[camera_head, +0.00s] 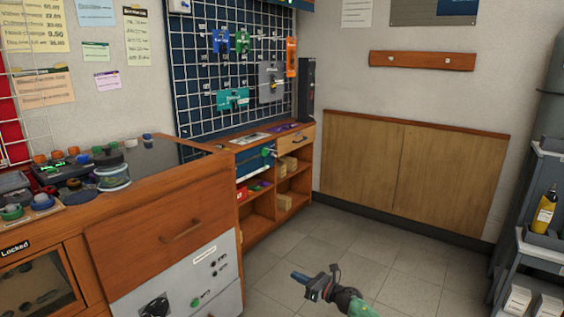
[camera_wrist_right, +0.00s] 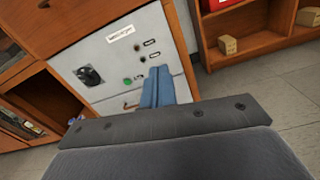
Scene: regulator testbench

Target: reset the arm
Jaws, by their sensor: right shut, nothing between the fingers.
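My right gripper (camera_head: 303,279) shows at the bottom centre of the head view, above the tiled floor and apart from the counter. Its blue fingers are together and hold nothing. In the right wrist view the shut blue fingers (camera_wrist_right: 158,87) show in front of a grey panel (camera_wrist_right: 110,77) with a black knob, a green button and small labelled switches. The same grey panel (camera_head: 222,255) is in the head view at the lower left, under a wooden drawer front (camera_head: 150,222). My left gripper is not in view.
A wooden counter (camera_head: 195,165) with jars and small parts stands at the left. An open shelf unit (camera_head: 262,212) with boxes stands beyond it. A grey cart (camera_head: 545,215) with a yellow bottle (camera_head: 545,212) is at the right. The tiled floor (camera_head: 400,265) between is clear.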

